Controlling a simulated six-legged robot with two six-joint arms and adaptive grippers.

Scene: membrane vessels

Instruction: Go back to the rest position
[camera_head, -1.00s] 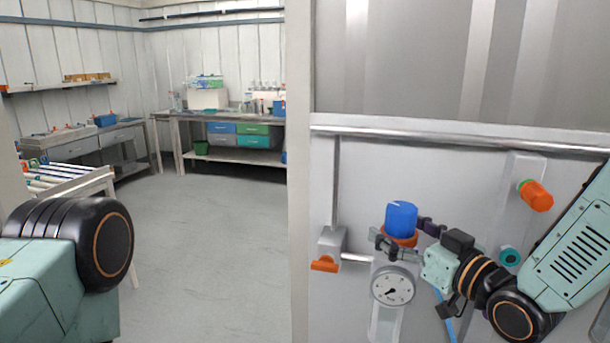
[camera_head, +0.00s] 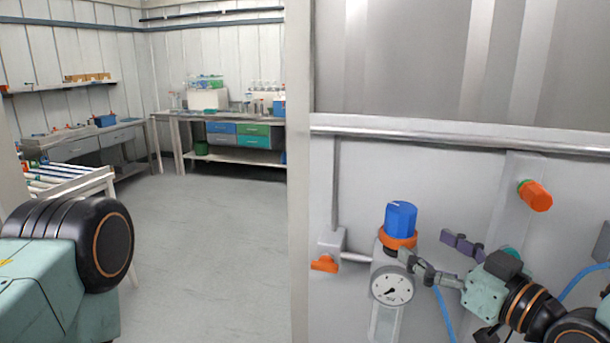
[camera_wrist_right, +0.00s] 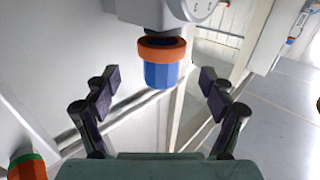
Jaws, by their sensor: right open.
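My right gripper (camera_head: 432,256) is open and empty. In the head view it is to the right of the blue knob (camera_head: 400,219) with the orange collar (camera_head: 397,241), and apart from it. In the right wrist view the blue knob (camera_wrist_right: 162,75) shows beyond and between the spread fingers (camera_wrist_right: 158,90), with clear space around it. The left gripper is not in view; only part of my left arm shows at the lower left.
A dial gauge (camera_head: 392,286) sits below the knob on the panel. An orange handle (camera_head: 324,264) is to its left and an orange-green valve knob (camera_head: 535,195) to its right. A blue hose (camera_head: 446,312) hangs near my right arm. The floor (camera_head: 215,235) at left is clear.

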